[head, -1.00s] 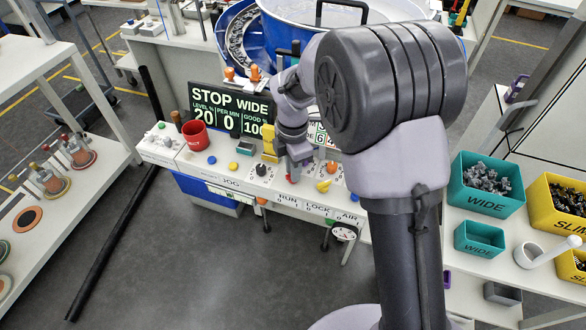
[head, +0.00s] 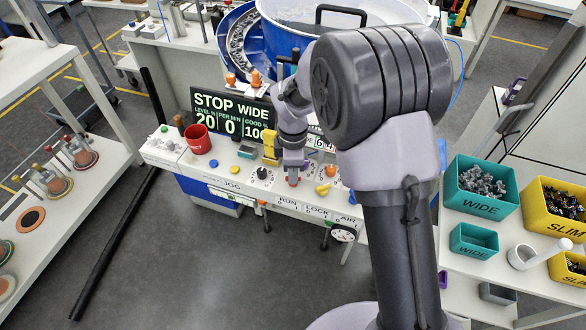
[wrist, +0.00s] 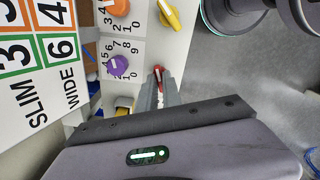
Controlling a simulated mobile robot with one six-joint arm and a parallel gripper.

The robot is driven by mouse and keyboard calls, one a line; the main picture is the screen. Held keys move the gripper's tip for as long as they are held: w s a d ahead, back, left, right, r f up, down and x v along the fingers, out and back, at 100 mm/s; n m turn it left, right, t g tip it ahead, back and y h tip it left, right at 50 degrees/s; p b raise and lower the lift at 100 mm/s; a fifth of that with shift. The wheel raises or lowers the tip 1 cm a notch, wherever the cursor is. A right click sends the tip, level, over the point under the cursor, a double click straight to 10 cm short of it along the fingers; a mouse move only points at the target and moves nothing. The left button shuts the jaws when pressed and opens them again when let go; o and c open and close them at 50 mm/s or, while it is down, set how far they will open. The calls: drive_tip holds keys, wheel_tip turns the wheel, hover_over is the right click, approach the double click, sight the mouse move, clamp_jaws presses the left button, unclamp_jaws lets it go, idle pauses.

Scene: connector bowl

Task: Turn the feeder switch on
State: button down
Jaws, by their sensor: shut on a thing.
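My gripper (wrist: 160,92) is shut on a small red knob (wrist: 158,73) at the front of the white control panel (head: 222,183). In the head view the red knob (head: 292,182) shows just below my gripper (head: 292,172), above the RUN label. I see no readable feeder label, and the fingers hide part of the knob, so its setting cannot be told. The display (head: 230,115) reads STOP WIDE, with level 20, per minute 0 and good 100.
A black knob (head: 262,173) is left of my gripper and a yellow knob (head: 323,189) right of it. A purple knob (wrist: 118,65) is close by in the wrist view. A red cup (head: 198,139) stands on the panel's left. The blue bowl feeder (head: 285,45) is behind.

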drive_tip(key=m+p, duration=0.1)
drive_tip(key=m, duration=0.5)
drive_tip(key=shift+p, duration=0.3)
drive_tip(key=m, duration=0.7)
idle(0.4)
drive_tip(key=c, duration=1.5)
unclamp_jaws()
wheel_tip(320, 180, up, 17)
drive_tip(key=p, duration=0.6)
drive_tip(key=shift+r, duration=0.2)
